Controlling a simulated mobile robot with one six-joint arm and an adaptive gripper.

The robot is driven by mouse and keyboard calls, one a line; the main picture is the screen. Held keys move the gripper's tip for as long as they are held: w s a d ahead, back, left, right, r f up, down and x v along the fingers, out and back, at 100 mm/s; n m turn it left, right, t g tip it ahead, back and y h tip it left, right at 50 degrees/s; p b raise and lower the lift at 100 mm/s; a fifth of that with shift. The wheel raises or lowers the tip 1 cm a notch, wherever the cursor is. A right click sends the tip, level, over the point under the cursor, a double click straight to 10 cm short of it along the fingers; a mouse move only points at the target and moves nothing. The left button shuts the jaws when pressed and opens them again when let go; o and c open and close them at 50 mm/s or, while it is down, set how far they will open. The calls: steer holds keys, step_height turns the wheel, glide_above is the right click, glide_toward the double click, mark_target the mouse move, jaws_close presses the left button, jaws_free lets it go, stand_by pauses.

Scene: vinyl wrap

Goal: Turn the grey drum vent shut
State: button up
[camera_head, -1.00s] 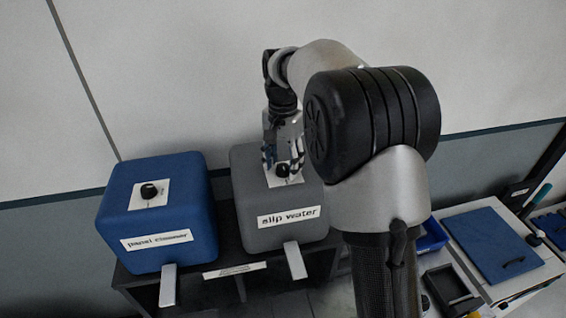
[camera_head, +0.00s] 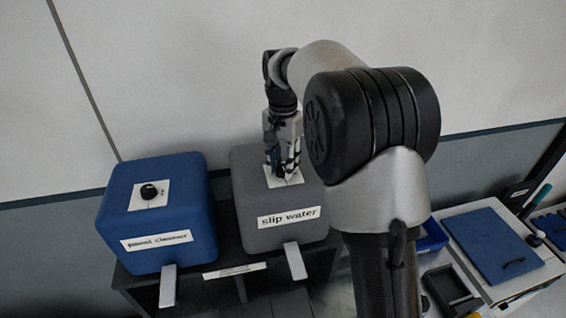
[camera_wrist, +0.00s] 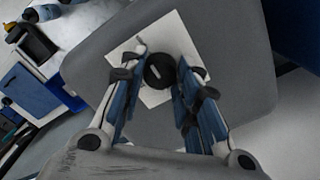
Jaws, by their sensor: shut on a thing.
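The grey drum (camera_head: 262,208), labelled "slip water", stands on a dark stand. Its vent is a round black knob (camera_wrist: 160,71) with a pale mark line, on a white square plate (camera_wrist: 183,44) on the drum's top. My gripper (camera_head: 282,172) points down at the knob from above. In the wrist view its two blue-padded fingers (camera_wrist: 157,84) lie on either side of the knob and are shut on it. In the head view the fingers hide most of the knob.
A blue drum (camera_head: 160,222) labelled "panel cleaner", with its own black knob (camera_head: 149,191), stands to the left. Levers (camera_head: 295,262) jut from the drum fronts. A bench with a blue board (camera_head: 490,245) and black tray (camera_head: 452,290) is at right. The wall is close behind.

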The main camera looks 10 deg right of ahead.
steer(key=shift+n, duration=0.3)
steer(key=n+p, duration=0.2)
steer(key=n, duration=0.1)
steer(key=shift+r+n, duration=0.1)
steer(key=shift+n, duration=0.2)
steer(key=n+p, duration=0.1)
steer(key=n, duration=0.3)
steer(key=shift+n, duration=0.3)
steer(key=n+p, duration=0.1)
steer(key=n, duration=0.3)
steer(key=shift+n, duration=0.3)
steer(key=shift+n+p, duration=0.45)
steer(key=shift+n, duration=1.75)
steer(key=o, duration=1.1)
